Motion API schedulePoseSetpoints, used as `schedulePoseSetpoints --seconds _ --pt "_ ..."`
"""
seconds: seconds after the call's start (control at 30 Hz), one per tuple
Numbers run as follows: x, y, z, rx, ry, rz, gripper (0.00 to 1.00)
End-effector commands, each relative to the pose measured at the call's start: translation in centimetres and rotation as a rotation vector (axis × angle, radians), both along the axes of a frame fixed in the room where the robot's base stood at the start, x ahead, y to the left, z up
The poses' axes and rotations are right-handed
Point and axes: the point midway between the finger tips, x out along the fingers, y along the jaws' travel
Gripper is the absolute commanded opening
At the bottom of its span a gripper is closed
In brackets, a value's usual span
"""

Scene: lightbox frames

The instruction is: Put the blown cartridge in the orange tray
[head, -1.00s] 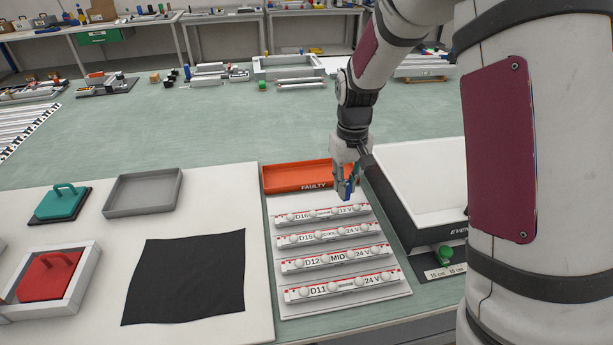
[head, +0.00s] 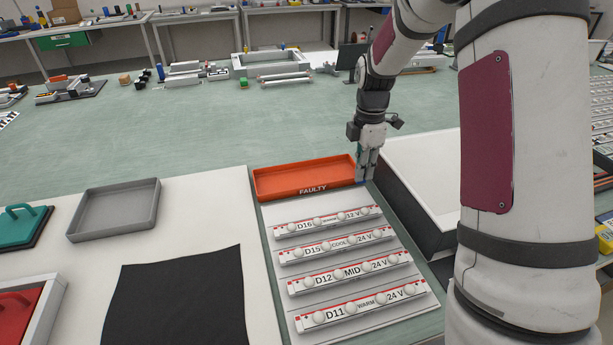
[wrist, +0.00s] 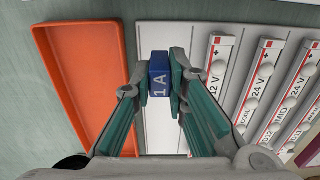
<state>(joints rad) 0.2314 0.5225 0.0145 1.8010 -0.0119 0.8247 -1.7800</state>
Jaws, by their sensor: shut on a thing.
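My gripper (head: 367,180) is shut on a small blue cartridge marked "1 A" (wrist: 159,76), held between the two fingertips in the wrist view. The orange tray (head: 290,183), labelled "FAULTY", lies at the back of the white board and looks empty. In the head view my gripper is at the tray's right end. In the wrist view the tray (wrist: 75,90) is just left of my gripper, and the cartridge is beside the tray, over the white board. The cartridge is mostly hidden by the fingers in the head view.
Several labelled LED strips (head: 345,271) lie in rows on the white board in front of the tray. A black-sided box with a white top (head: 425,190) stands close on the right. A grey tray (head: 117,207) and a black cloth (head: 180,297) are on the left.

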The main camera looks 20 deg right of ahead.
Motion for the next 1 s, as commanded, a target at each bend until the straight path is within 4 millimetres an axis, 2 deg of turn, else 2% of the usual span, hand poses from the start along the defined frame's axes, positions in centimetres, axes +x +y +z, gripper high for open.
schedulePoseSetpoints --seconds 0.4,0.6,0.83,1.0 --pt "6.7 7.2 -1.0 0.0 -0.001 0.008 0.0" --pt "9.5 10.1 -1.4 -0.001 -0.001 0.004 0.0" --pt "10.5 11.2 -1.7 0.0 0.0 0.003 0.0" --pt "10.4 11.2 -3.5 -0.001 0.003 0.001 0.0"
